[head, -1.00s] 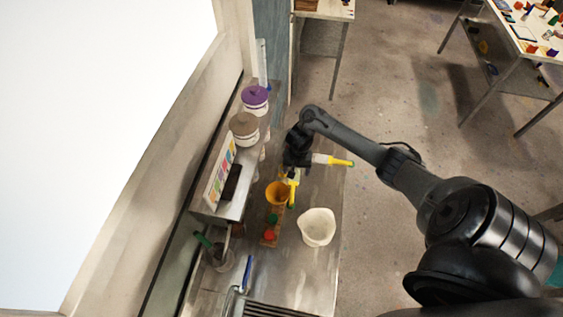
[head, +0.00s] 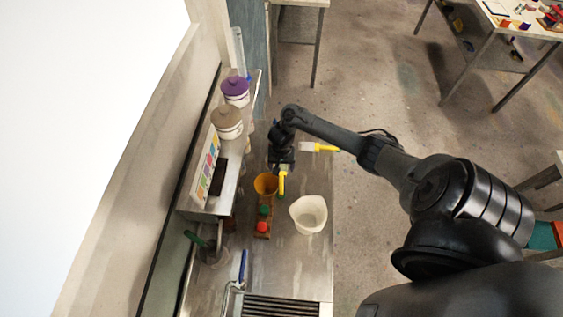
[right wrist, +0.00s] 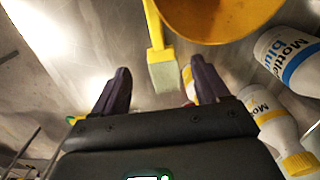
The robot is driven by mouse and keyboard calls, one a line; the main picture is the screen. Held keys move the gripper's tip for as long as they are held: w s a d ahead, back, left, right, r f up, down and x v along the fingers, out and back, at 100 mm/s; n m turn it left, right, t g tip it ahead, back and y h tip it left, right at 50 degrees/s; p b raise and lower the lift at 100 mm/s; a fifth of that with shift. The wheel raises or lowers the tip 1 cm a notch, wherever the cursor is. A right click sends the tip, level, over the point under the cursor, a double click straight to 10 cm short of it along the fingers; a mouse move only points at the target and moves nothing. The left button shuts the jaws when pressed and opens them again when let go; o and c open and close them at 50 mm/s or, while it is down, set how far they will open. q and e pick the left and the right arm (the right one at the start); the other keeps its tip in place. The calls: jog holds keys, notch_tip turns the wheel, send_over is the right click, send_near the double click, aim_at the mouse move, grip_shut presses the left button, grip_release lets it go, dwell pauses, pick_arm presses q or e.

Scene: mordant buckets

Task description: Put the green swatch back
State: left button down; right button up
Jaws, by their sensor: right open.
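My right gripper (head: 281,165) hangs over the steel bench, just behind an orange-yellow funnel-like cup (head: 265,184). The right wrist view shows its two dark fingers (right wrist: 160,72) apart. A pale grey-green block (right wrist: 163,72) on a yellow handle (right wrist: 153,25) shows between and beyond the fingertips; whether it touches them I cannot tell. The handle is beside the cup's rim (right wrist: 215,38). A white card with coloured patches (head: 205,165) leans on the shelf at the left. I cannot single out a green swatch for certain. My left gripper is out of view.
A white pot (head: 308,215) stands right of a wooden rack with green (head: 264,211) and red (head: 262,227) pieces. A yellow-handled brush (head: 325,148) lies at the right edge. Labelled bottles (right wrist: 288,55) are near the gripper.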

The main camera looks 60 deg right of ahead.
aim_at(282, 175)
jog(key=shift+f+b, duration=0.75)
jog(key=shift+f, duration=2.35)
jog(key=shift+c, duration=0.3)
jog(key=c, duration=1.1)
jog(key=shift+s, duration=0.1)
